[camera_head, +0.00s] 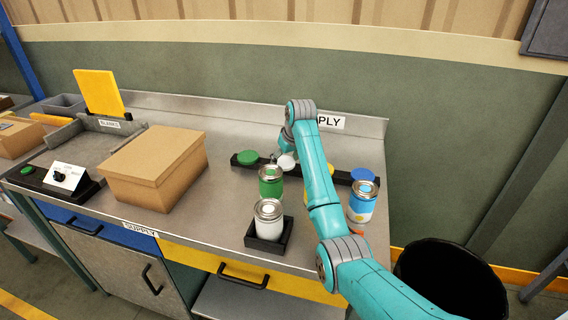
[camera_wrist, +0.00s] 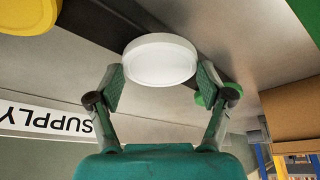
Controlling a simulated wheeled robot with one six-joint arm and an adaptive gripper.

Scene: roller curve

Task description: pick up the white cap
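The white cap (camera_wrist: 160,61) is a flat round disc between my gripper's two fingertips (camera_wrist: 160,72) in the wrist view. Both finger pads appear to meet its rim on opposite sides, so my gripper looks shut on it. In the head view the white cap (camera_head: 286,162) shows beneath my gripper, above the black strip (camera_head: 342,178) at the back of the bench. The pictures do not clearly show whether the cap rests on the strip or is just clear of it. My arm hides part of the strip.
A green cap (camera_head: 247,157) lies left of the white one; a yellow cap (camera_head: 329,170) and a blue cap (camera_head: 363,175) lie right. A green can (camera_head: 270,183), a white can (camera_head: 268,220) in a black holder and a blue can (camera_head: 362,204) stand nearer. A cardboard box (camera_head: 155,167) stands left.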

